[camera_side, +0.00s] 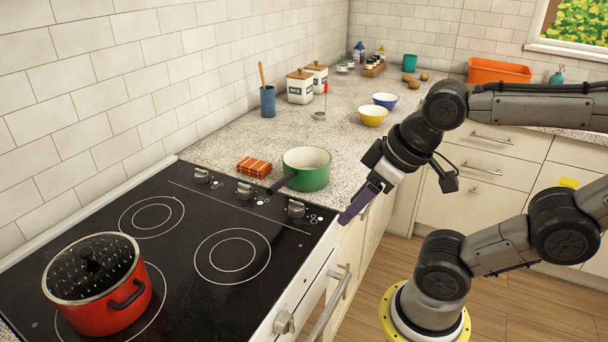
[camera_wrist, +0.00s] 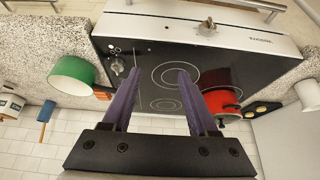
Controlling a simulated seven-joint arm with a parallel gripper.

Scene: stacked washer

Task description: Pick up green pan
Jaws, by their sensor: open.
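The green pan (camera_side: 306,174) stands upright on the speckled counter just past the stove's corner. Its inside is white and looks empty. In the wrist view the green pan (camera_wrist: 73,77) is at the left, outside the jaws. My gripper (camera_side: 352,212) has purple fingers and hangs to the right of the pan, in front of the counter edge, pointing down and left. In the wrist view my gripper (camera_wrist: 152,88) is open, with nothing between its fingers and the stovetop behind them.
A red pot (camera_side: 102,290) with a lid sits on the black stovetop (camera_side: 190,290). An orange striped cloth or sponge (camera_side: 254,167) lies left of the pan. Yellow (camera_side: 372,116) and blue (camera_side: 385,100) bowls, a blue utensil holder (camera_side: 268,102) and white canisters (camera_side: 300,87) stand farther back.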

